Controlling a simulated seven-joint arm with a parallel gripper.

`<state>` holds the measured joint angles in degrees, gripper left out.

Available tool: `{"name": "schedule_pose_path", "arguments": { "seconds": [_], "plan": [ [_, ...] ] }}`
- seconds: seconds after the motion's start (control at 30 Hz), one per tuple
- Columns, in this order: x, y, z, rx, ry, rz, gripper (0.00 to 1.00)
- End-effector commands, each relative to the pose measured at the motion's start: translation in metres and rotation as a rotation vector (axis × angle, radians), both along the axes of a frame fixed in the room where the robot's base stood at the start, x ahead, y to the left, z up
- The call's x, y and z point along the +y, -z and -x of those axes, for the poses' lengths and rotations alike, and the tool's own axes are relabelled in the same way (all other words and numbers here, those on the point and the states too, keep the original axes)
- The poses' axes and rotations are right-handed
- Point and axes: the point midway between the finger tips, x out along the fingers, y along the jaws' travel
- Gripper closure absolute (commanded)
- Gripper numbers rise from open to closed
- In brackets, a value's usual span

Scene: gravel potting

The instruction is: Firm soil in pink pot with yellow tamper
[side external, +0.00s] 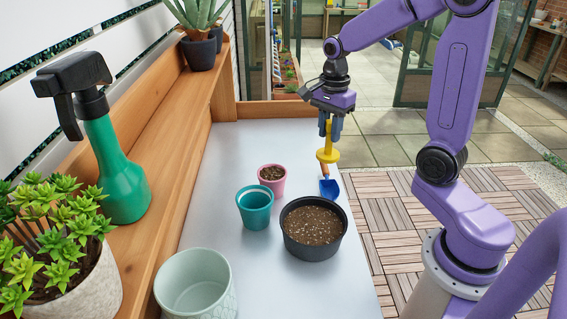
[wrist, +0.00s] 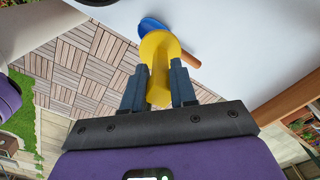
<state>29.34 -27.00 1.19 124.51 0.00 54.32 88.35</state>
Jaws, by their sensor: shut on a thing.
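The yellow tamper (side external: 327,152) is held upright in my gripper (side external: 330,128), whose fingers are shut on its handle. In the wrist view the tamper (wrist: 158,62) sits between the two fingers of my gripper (wrist: 159,82). The tamper is above the right side of the table, over or near a blue trowel (side external: 329,187). The pink pot (side external: 279,186) stands to the left of the tamper, with dark soil (side external: 271,173) inside. My gripper is apart from the pink pot. The pink pot does not show in the wrist view.
A teal pot (side external: 255,213) stands close in front of the pink pot. A black bowl of soil (side external: 313,247) stands to its right. A pale green pot (side external: 190,287) is at the front left. A wooden shelf (side external: 170,120) with a green spray bottle (side external: 118,170) borders the left side.

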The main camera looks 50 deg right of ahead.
Motion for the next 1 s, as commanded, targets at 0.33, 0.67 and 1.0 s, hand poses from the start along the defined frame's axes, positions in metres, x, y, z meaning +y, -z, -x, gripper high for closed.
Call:
{"name": "schedule_pose_path", "arguments": {
  "seconds": [0.33,0.67,1.0],
  "plan": [
    [0.047,-0.007,-0.069,0.001,-0.006,0.000,1.00],
    [0.088,-0.007,-0.112,0.000,-0.002,0.000,1.00],
    [0.091,0.007,-0.114,0.001,-0.002,0.001,1.00]
  ]
}}
